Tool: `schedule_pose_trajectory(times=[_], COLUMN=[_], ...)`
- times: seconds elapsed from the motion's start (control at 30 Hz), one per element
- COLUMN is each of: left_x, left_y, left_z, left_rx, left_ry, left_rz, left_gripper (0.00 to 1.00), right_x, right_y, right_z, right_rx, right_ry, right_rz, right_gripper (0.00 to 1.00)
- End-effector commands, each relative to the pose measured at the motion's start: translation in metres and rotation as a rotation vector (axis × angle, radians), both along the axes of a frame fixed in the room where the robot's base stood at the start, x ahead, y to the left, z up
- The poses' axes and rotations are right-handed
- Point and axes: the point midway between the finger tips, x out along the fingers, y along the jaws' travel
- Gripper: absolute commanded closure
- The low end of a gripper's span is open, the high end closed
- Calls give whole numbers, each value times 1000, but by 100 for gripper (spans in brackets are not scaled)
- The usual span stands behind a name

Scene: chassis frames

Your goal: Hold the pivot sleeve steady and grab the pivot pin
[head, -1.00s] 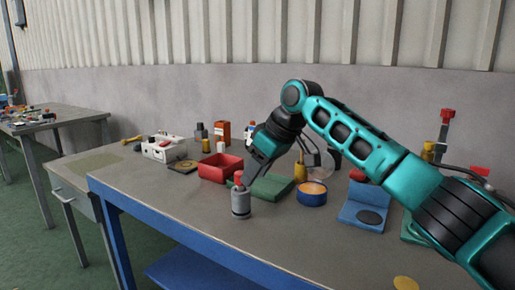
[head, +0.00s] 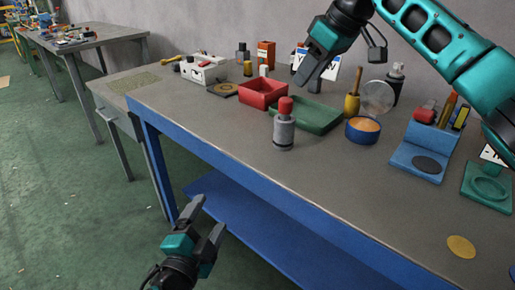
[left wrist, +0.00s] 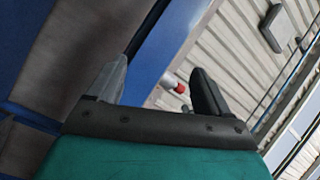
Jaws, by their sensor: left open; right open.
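The pivot sleeve (head: 284,134) is a grey cylinder standing upright on the workbench. The pivot pin (head: 285,106) appears to be the red-topped part standing in it; its lower part is hidden. In the left wrist view a small red tip (left wrist: 180,88) shows between the fingers, some distance beyond them. My left gripper (head: 206,222) is open and empty, below and left of the sleeve, out past the bench's front edge. My right gripper (head: 307,74) is open with nothing seen in it, above and behind the sleeve, apart from the pin.
A red bin (head: 262,95) and a green tray (head: 318,118) lie behind the sleeve. A blue round container (head: 362,131) and a blue stand (head: 418,160) are to its right. The bench's blue front edge (head: 240,168) lies between my left gripper and the sleeve.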

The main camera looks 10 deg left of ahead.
Motion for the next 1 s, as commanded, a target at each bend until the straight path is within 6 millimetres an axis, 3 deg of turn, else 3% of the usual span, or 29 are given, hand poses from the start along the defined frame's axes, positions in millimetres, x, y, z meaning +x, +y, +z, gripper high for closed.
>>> schedule_pose_trajectory(times=[0.2, 0.5, 0.8, 1.0], left_x=[31, 64, 99, 115], left_y=[-27, -70, -93, -93], left_z=[49, 91, 102, 101], left_rx=[420, 1035, 1639, 1873], left_ry=[-259, -544, -698, -714], left_rz=[-79, -163, -227, -254], left_gripper=[21, 21, 21, 21], right_x=[0, 0, 0, 0], right_y=[0, 0, 0, 0], right_z=[0, 0, 0, 0], right_rx=[0, 0, 0, 0], right_ry=[0, 0, 0, 0], right_rz=[0, 0, 0, 0], right_gripper=[57, 57, 57, 57])
